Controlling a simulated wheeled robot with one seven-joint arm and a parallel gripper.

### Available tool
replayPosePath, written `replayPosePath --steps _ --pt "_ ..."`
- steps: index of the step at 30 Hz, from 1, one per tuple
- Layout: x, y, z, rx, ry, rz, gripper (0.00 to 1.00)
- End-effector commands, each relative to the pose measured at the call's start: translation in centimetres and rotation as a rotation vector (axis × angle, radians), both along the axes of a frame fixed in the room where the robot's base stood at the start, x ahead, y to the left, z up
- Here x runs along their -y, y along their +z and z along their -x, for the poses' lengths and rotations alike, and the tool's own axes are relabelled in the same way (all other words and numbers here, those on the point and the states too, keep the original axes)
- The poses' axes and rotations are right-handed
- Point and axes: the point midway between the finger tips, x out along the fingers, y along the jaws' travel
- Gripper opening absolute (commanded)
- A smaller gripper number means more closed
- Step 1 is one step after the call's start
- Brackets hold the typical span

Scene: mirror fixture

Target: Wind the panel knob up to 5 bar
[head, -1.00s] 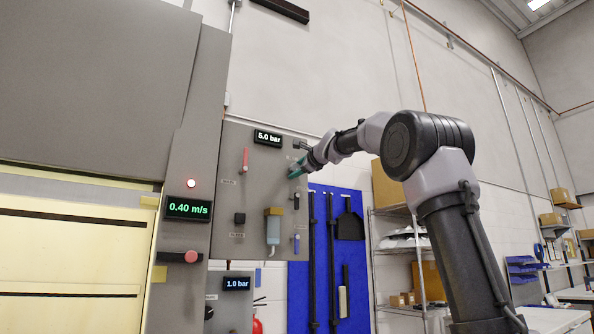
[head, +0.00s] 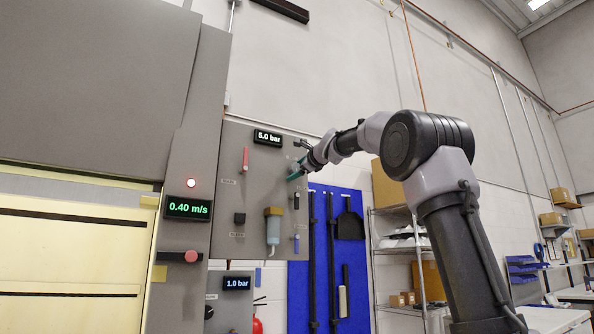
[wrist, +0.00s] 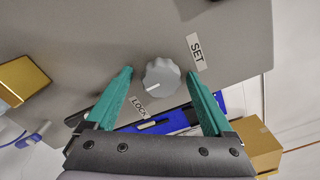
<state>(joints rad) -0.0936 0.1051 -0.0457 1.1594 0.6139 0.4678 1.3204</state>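The panel knob (wrist: 162,77) is a grey fluted dial with a white pointer line, between the LOCK and SET labels in the wrist view. My gripper (wrist: 160,72) has its two teal fingers spread on either side of the knob, with a gap showing at each side. In the head view my gripper (head: 297,172) is at the right edge of the grey panel (head: 260,180) and hides the knob. The panel's upper display (head: 268,137) seems to read 5.0 bar; its first digit is small and unclear.
A red handle (head: 245,160), a black knob (head: 239,218) and a filter bowl (head: 273,230) are on the same panel. A lower display (head: 237,283) reads 1.0 bar. A blue tool board (head: 325,270) hangs below right, with a shelf (head: 400,215) beyond it.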

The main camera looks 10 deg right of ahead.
Motion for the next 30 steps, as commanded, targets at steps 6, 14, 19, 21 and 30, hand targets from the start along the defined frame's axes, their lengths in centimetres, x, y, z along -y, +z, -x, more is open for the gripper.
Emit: replayPosePath --steps 6,14,19,21,30 --pt "0.0 0.1 0.2 0.002 0.000 0.000 0.86" --pt "1.1 0.2 3.6 0.003 -0.001 -0.001 0.86" --pt "2.2 0.2 6.9 0.003 -0.001 -0.001 0.86" --pt "2.6 0.1 8.1 0.002 -0.001 -0.001 0.86" --pt "3.4 0.0 10.3 0.001 -0.001 0.000 0.86"
